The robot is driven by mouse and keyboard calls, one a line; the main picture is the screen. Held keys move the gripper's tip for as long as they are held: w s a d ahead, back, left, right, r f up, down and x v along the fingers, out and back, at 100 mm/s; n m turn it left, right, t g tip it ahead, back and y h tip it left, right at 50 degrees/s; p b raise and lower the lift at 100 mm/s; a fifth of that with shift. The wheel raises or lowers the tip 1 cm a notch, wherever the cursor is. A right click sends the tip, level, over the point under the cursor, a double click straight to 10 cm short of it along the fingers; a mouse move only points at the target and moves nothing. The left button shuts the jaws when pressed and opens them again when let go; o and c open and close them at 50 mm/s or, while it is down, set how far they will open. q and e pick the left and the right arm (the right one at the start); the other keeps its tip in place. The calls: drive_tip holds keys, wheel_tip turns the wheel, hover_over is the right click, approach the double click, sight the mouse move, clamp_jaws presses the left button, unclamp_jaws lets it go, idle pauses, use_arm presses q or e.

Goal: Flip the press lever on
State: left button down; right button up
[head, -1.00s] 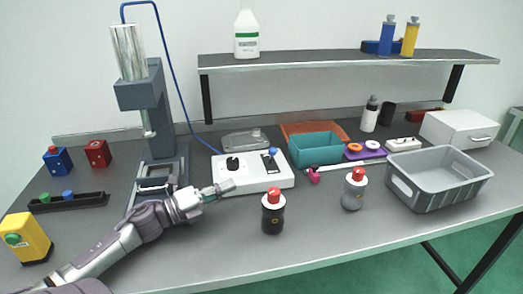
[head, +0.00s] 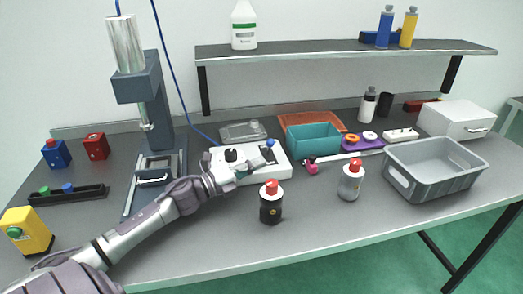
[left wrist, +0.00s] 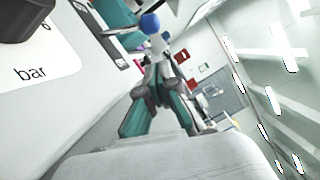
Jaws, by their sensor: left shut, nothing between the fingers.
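The white control box (head: 281,172) sits on the table right of the press and bears a black knob (head: 231,155) and a lever with a blue ball tip (head: 270,142). My left gripper (head: 266,158) is shut and empty over the box, its fingertips close to the lever. In the left wrist view the blue ball (left wrist: 150,22) shows just beyond the shut fingertips (left wrist: 158,45); whether they touch the lever I cannot tell. The knob (left wrist: 25,18) and the "bar" label are at the upper left there. My right gripper is not in view.
The press (head: 140,88) stands left of the box. A black bottle with a red cap (head: 271,205) stands in front of it, and a grey bottle (head: 350,182) further right. A teal bin (head: 314,138) is behind right.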

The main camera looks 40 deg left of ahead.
sight(269, 148)
use_arm(q)
drive_tip(key=w, duration=0.2)
drive_tip(key=w+a+r, duration=0.1)
drive_tip(key=shift+w+r, duration=0.1)
drive_tip(key=shift+w, duration=0.05)
drive_tip(key=shift+w+a+p, duration=0.1)
drive_tip(key=shift+w+p, duration=0.2)
drive_tip(key=shift+w, duration=0.05)
drive_tip(key=shift+r, duration=0.1)
